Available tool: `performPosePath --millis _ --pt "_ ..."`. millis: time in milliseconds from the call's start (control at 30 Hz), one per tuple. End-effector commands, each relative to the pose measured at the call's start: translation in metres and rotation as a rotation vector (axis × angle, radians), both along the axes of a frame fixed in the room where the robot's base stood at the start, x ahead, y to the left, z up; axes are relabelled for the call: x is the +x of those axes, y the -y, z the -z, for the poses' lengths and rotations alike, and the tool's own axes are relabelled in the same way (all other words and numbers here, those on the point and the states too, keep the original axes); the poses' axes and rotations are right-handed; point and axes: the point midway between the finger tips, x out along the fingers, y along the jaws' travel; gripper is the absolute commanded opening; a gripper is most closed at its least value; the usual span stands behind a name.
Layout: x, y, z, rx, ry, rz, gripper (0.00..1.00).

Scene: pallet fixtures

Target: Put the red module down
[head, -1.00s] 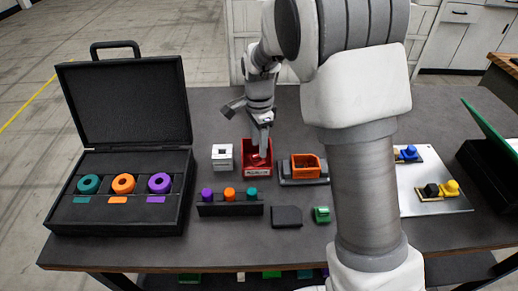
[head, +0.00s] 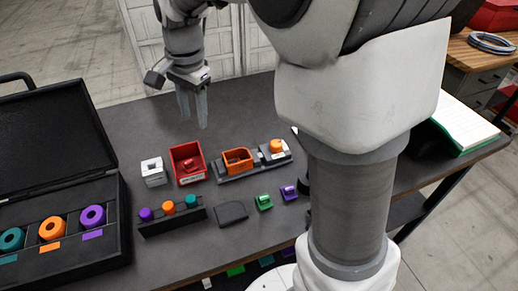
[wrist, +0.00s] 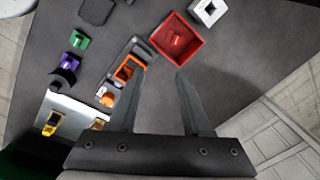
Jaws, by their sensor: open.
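A small red module (head: 191,165) rests inside an open red box (head: 190,180) on the table. Both also show in the wrist view, the module (wrist: 175,40) near the middle of the box floor and the box wall (wrist: 197,54) around it. My gripper (head: 193,108) is open and empty, raised above the table behind the box. In the wrist view, the fingers of my gripper (wrist: 159,74) point toward the box with a gap between them, apart from the module.
A white block (head: 153,173) stands left of the red box. An orange bin (head: 237,161) on a grey base is to its right. A rack with coloured plugs (head: 170,217), a dark pad (head: 231,213) and an open black case (head: 100,243) lie nearer. The table behind is clear.

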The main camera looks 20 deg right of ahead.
Motion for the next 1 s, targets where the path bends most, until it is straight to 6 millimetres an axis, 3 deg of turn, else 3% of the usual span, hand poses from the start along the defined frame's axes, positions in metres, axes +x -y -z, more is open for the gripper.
performPosePath --millis 100,300,600,800,1000 --pt "-0.033 0.02 -0.025 0.002 0.072 -0.137 0.49" --pt "-0.089 0.045 -0.049 -0.045 0.191 -0.38 0.49" --pt "-0.168 0.072 -0.051 -0.2 0.34 -0.722 0.49" --pt "-0.197 0.08 -0.042 -0.292 0.382 -0.862 0.49" --pt "-0.204 0.082 -0.039 -0.317 0.389 -0.901 0.49"
